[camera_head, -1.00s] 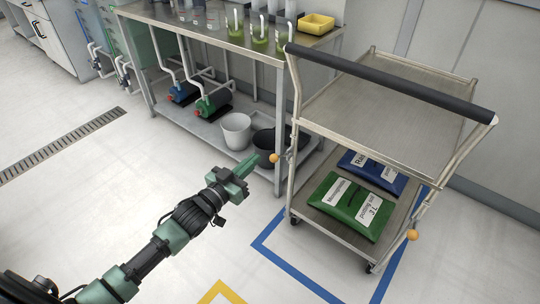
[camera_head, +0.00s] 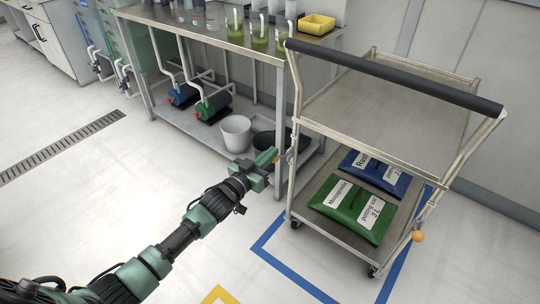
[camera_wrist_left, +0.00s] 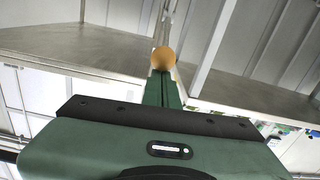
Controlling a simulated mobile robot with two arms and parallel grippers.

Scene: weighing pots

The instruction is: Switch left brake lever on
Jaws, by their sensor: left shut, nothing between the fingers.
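The trolley (camera_head: 375,122) stands at the right with a black handle bar. The left brake lever (camera_head: 277,158) ends in an orange ball on the trolley's left post and is mostly hidden behind my gripper. The ball (camera_wrist_left: 163,58) shows clearly in the left wrist view, straight past the fingertips. My left gripper (camera_head: 269,158) is shut and empty, its green fingertips at the ball, touching or nearly so. It also shows in the left wrist view (camera_wrist_left: 162,80). The right brake lever's orange ball (camera_head: 418,236) hangs at the right post. My right gripper is not in view.
Green (camera_head: 346,212) and blue (camera_head: 375,175) bags lie on the trolley's lower shelf. A steel bench (camera_head: 215,37) with flasks stands close at the left, with a white bucket (camera_head: 236,133) on its lower shelf. Open floor lies in front.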

